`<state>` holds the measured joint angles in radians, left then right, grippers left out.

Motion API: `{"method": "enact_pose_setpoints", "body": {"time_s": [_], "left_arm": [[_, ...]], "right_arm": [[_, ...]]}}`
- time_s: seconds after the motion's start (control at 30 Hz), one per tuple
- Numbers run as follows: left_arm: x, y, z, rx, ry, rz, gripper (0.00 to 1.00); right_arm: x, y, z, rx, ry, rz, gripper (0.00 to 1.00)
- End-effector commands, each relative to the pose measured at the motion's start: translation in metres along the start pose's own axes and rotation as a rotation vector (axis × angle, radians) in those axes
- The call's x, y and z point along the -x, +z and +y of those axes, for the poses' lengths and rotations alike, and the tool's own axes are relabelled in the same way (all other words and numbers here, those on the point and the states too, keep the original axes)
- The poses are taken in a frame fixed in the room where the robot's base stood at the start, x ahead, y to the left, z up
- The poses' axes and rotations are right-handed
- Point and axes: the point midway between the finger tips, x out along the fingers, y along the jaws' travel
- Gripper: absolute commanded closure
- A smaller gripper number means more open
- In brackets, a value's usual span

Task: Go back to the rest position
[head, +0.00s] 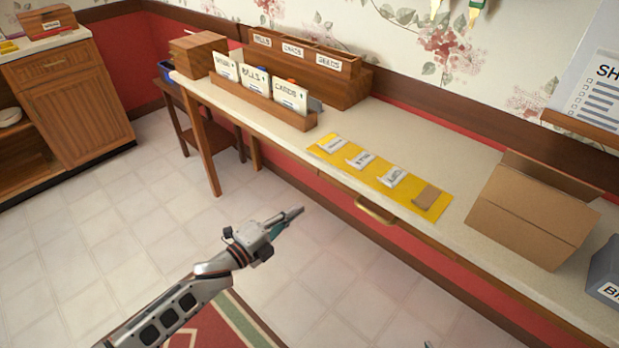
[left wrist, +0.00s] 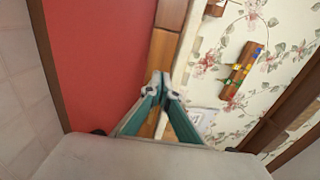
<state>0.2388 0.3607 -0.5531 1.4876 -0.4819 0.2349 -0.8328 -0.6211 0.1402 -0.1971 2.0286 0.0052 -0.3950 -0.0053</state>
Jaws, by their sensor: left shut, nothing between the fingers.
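My left gripper (head: 292,215) is shut and empty. It hangs in the air in front of the long table, over the tiled floor, apart from the drawer handle (head: 375,210). In the left wrist view the two teal fingers (left wrist: 160,88) meet at their tips with nothing between them. My right gripper is not clearly visible; only a tiny grey piece shows at the bottom edge of the head view.
The long table (head: 450,160) holds a yellow mat (head: 358,177) with small packets, an open cardboard box (head: 525,215), a grey bin (head: 605,270) and a wooden card rack (head: 255,98). A wooden cabinet (head: 75,95) stands at the left. The floor (head: 150,215) between is clear.

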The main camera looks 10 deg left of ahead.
Motion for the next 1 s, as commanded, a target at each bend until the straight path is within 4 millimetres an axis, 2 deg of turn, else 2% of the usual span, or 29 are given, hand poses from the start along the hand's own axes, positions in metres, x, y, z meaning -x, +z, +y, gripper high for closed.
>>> {"method": "enact_pose_setpoints", "body": {"time_s": [0.23, 0.37, 0.57, 0.8, 0.9, 1.0], "left_arm": [[0.006, -0.003, 0.002, 0.040, 0.007, -0.014, 1.00], [0.029, -0.015, 0.015, 0.211, 0.036, -0.072, 1.00], [0.096, -0.038, 0.048, 0.641, 0.110, -0.248, 1.00], [0.197, -0.069, 0.087, 1.133, 0.190, -0.508, 1.00], [0.236, -0.081, 0.098, 1.291, 0.211, -0.609, 1.00], [0.265, -0.091, 0.106, 1.402, 0.226, -0.688, 1.00]], "right_arm": [[0.001, 0.000, -0.001, 0.000, -0.001, -0.003, 0.56], [0.004, -0.006, 0.001, -0.001, -0.001, 0.003, 0.56], [0.011, -0.014, -0.001, -0.012, -0.006, 0.005, 0.56], [0.019, -0.017, -0.007, -0.026, -0.020, -0.002, 0.56], [0.021, -0.020, -0.007, -0.031, -0.021, -0.001, 0.56], [0.022, -0.023, -0.006, -0.036, -0.021, 0.004, 0.56]]}}
